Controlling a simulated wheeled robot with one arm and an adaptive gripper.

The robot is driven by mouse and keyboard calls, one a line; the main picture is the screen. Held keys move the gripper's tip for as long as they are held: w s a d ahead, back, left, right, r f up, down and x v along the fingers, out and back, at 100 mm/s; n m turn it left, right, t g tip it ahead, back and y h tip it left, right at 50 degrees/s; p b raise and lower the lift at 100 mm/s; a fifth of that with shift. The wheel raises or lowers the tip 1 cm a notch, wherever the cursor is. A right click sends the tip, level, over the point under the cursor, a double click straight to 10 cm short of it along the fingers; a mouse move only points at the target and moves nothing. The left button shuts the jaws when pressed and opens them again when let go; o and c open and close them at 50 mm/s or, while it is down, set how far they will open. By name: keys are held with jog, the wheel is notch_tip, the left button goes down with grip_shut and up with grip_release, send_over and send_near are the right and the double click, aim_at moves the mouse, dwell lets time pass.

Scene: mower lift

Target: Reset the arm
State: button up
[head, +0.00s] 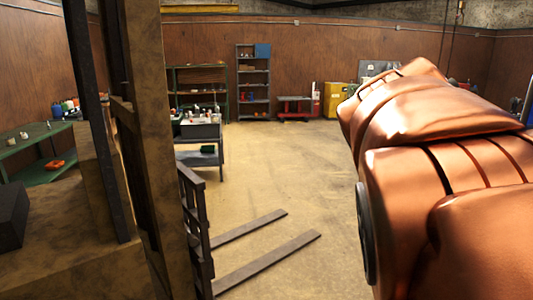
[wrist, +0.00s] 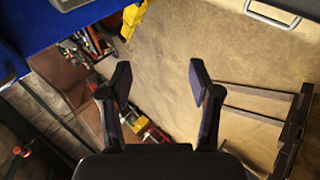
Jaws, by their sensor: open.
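My gripper (wrist: 158,84) shows in the wrist view with its two dark fingers well apart. It is open and nothing is between the fingertips; the tan floor and some red and yellow things lie far beyond them. My copper-coloured arm fills the right side of the head view. The gripper itself does not show in the head view.
A lift mast (head: 140,120) stands close on the left, with two dark forks (head: 270,262) low over the floor (head: 300,180). Behind are a workbench (head: 202,132), shelves (head: 253,85) and a yellow cabinet (head: 335,98). A blue surface (wrist: 55,22) is at the wrist view's upper left. The middle floor is clear.

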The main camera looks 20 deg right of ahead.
jog(key=s+a+f+y, duration=0.2)
jog(key=a+f+y, duration=0.3)
jog(key=a+f, duration=1)
jog(key=s+a+f+n+g+y, duration=0.1)
jog(key=s+a+f+y, duration=0.3)
jog(key=s+a+f, duration=0.5)
jog(key=a+f+g+b, duration=0.1)
jog(key=a+f, duration=0.1)
jog(key=a, duration=0.1)
jog(key=shift+s+a+g, duration=0.35)
jog(key=shift+a+g, duration=0.05)
jog(key=shift+c, duration=0.4)
